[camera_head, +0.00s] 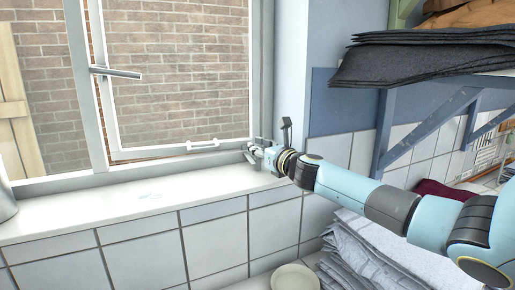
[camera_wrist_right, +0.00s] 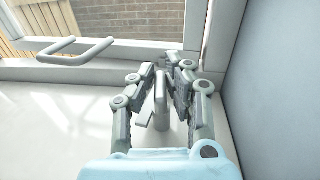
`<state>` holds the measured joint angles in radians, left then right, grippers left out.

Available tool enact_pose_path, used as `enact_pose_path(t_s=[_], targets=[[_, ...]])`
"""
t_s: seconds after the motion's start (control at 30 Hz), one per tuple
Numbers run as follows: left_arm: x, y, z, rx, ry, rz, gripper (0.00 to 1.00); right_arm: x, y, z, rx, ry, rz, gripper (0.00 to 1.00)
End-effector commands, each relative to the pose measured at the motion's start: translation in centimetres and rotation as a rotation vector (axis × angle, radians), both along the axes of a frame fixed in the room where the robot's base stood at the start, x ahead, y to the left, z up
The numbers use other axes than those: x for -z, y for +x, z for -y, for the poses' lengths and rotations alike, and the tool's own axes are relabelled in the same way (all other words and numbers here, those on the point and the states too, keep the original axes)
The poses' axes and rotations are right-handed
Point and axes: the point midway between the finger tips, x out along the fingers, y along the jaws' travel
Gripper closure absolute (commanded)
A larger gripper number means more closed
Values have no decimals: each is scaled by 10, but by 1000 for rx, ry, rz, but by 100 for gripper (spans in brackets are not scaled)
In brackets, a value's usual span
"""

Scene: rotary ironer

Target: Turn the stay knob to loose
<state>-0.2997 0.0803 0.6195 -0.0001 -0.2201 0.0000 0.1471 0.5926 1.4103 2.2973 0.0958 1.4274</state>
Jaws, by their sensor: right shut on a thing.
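In the head view my right gripper (camera_head: 253,150) is at the lower right corner of the window frame, and the knob is too small there to make out. The fingers hide part of the knob, and I cannot tell its setting. My left gripper is not in view.
The window (camera_head: 180,75) has a lever handle (camera_head: 116,73) and a low pull bar (camera_head: 203,145). The white sill (camera_head: 120,205) is mostly clear. A wall (camera_wrist_right: 275,90) stands close on the right. Dark folded cloths (camera_head: 420,62) lie on a shelf; pale folded cloth (camera_head: 375,255) lies below.

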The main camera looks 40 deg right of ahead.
Motion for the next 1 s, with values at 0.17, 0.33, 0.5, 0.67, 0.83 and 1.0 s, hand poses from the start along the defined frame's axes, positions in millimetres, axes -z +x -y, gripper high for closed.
enact_pose_path(t_s=[0.17, 0.33, 0.5, 0.67, 0.83, 1.0], targets=[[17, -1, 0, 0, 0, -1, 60, 3, 0, 2, -175, -3, 1, 100], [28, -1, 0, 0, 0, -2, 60, 1, 0, 1, -267, 0, 0, 100], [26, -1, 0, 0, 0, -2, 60, 0, 0, 0, -279, 2, -1, 100], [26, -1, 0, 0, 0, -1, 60, -1, 0, 0, -277, 2, 0, 86], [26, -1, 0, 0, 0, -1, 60, -1, 0, 0, -277, 2, 0, 65], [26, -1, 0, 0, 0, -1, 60, 0, 0, 0, -277, 2, 0, 65]])
